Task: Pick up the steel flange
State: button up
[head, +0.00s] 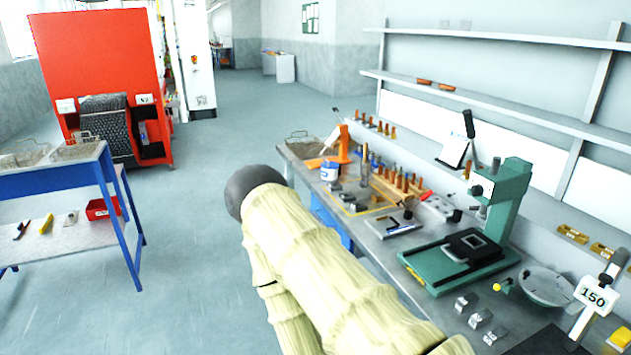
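I cannot pick out a steel flange for certain in the head view. A round grey metal dish-like piece (546,286) lies on the right workbench (375,243), but I cannot tell that it is a flange. Small steel blocks (480,319) sit in front of it. My arm, in a cream padded sleeve, crosses the lower middle and ends in a dark rounded joint left of the bench. My gripper does not show, so its opening and contents are hidden. The arm covers part of the bench's front side.
A green press (504,205) stands on the bench, with a wooden rack of tools (398,186), an orange stand (343,145) and a wire basket (303,147) farther back. A blue-framed table (112,185) and red cabinet (95,60) stand left. The floor between is clear.

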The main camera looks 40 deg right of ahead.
aim_at(333, 187)
jog(key=z, duration=0.45)
jog(key=i, duration=0.95)
jog(key=z, duration=0.6)
